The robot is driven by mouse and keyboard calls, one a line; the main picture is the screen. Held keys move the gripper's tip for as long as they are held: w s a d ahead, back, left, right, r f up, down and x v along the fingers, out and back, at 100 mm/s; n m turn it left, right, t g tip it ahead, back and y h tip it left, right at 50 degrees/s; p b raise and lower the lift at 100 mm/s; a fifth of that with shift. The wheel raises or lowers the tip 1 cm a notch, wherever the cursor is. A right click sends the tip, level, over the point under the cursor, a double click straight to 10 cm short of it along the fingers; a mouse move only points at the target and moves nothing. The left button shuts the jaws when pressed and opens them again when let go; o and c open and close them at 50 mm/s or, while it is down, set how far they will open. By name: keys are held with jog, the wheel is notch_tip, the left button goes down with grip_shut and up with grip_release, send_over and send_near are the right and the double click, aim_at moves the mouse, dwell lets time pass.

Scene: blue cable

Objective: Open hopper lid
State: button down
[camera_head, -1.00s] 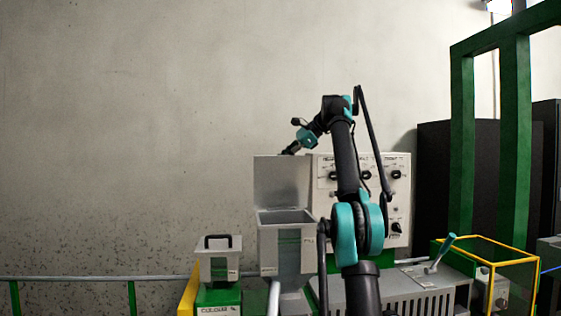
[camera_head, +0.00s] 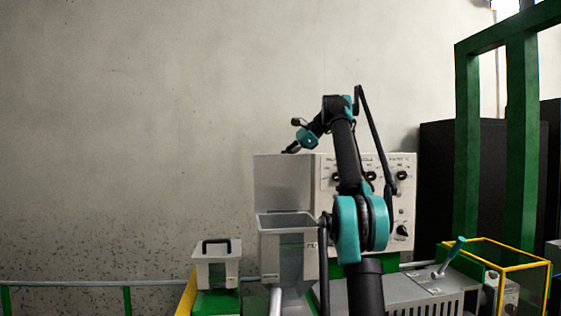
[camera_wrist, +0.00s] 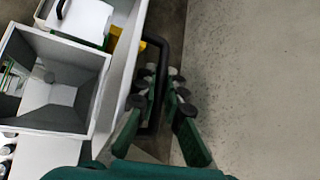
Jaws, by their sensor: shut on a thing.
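The hopper (camera_head: 288,246) is a grey box with an open top, left of my arm in the head view. Its lid (camera_head: 281,183) stands upright at the back of the opening. In the wrist view the hopper (camera_wrist: 88,54) shows its hollow inside, and the lid (camera_wrist: 121,78) is seen almost edge-on. My gripper (camera_wrist: 172,75) has its green fingers close together around the lid's dark loop handle (camera_wrist: 158,44). In the head view my gripper (camera_head: 290,150) is at the lid's top edge, partly hidden.
A smaller grey box with a black handle (camera_head: 217,266) stands left of the hopper. A control panel (camera_head: 402,205) with knobs is behind my arm. A yellow-framed guard (camera_head: 510,262) and a green post (camera_head: 522,150) stand at right. The wall behind is bare.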

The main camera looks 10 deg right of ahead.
jog(key=shift+w, duration=0.25)
jog(key=c, duration=1.9)
grip_release()
jog(key=shift+d, duration=0.1)
